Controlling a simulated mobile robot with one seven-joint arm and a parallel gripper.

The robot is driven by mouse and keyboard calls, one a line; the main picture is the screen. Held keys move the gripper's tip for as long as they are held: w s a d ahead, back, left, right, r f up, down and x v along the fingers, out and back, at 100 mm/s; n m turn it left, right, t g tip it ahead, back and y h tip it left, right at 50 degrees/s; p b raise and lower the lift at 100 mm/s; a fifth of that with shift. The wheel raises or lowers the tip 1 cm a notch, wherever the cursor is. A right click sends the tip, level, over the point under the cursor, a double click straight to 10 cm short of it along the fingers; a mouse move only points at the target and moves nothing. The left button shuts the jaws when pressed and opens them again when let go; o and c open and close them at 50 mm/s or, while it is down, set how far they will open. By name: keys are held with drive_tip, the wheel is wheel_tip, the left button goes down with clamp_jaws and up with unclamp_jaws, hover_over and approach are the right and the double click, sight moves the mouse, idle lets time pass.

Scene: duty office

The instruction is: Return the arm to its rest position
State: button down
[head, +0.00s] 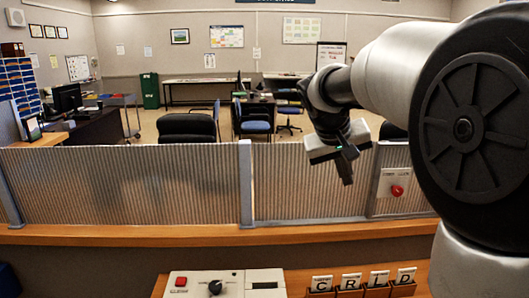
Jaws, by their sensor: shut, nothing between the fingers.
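My arm reaches in from the right of the head view, raised in front of the corrugated partition. My gripper (346,172) points downward at the arm's end, apart from the counter and everything on it. Its fingers show small and dark, close together, with nothing seen between them.
Below stands a counter with a control box (222,285) bearing a red button and a black knob. Lettered cards (350,281) stand in wooden holders to its right. A corrugated partition (120,185) runs across, with a red button panel (396,188) at right. Desks and chairs lie beyond.

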drive_tip(key=s+a+f+y+p, duration=0.1)
drive_tip(key=s+a, duration=0.2)
drive_tip(key=s, duration=0.6)
drive_tip(key=s+a+f+y+p, duration=0.1)
drive_tip(key=s+a+y, duration=0.1)
drive_tip(key=s, duration=0.7)
drive_tip(key=s+a+f+n+t+y+p, duration=0.1)
drive_tip(key=s+a, duration=0.3)
drive_tip(key=s, duration=0.5)
drive_tip(key=shift+y, duration=0.4)
